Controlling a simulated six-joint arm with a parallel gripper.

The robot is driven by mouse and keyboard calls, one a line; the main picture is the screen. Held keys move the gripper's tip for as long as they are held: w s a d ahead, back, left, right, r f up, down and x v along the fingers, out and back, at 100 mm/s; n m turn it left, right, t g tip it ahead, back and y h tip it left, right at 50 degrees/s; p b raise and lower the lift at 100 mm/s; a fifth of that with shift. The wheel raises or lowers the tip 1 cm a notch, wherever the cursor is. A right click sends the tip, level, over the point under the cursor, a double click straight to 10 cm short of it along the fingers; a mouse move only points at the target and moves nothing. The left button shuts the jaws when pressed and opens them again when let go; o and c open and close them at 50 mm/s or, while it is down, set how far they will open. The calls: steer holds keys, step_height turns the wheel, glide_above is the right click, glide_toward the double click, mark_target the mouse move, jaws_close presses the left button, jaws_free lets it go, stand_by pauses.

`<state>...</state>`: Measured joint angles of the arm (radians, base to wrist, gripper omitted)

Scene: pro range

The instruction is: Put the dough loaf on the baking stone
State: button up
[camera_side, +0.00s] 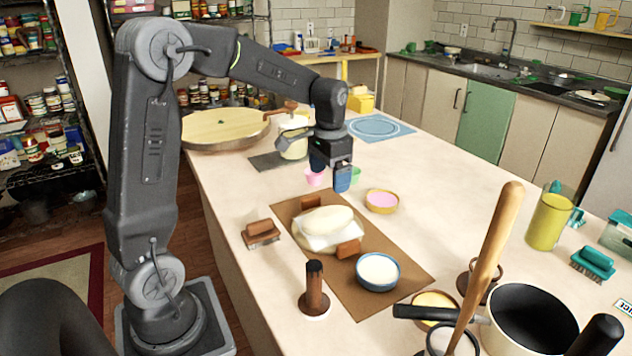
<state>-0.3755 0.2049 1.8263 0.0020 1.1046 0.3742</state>
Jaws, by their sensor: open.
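A pale, rounded dough loaf (329,219) lies on a white cloth (312,240) over a brown mat (385,298) near the middle of the counter. Brown blocks stand at two sides of it. A large round, pale yellow slab with a brown rim (212,145) lies at the back left; it may be the baking stone, but I cannot tell for certain. My gripper (331,172) points down, open and empty, its blue fingers apart. It is behind the loaf in the picture, above the counter and clear of the loaf.
Close to my gripper are a pink cup (314,178), a pink-filled bowl (382,200) and a white jar (293,143). A blue bowl (377,270) sits right of the loaf. A dark pot (535,322) and an upright wooden rod (487,258) crowd the front right.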

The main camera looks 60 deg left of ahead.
steer(key=s+d+r+t, duration=0.2)
steer(key=s+d, duration=0.5)
steer(key=s, duration=0.2)
steer(key=s+d+r+t, duration=0.3)
steer(key=s+d, duration=0.4)
steer(key=s, duration=0.2)
steer(key=shift+d+r+t, duration=0.15)
steer(key=shift+d+t, duration=0.15)
steer(key=shift+d, duration=0.1)
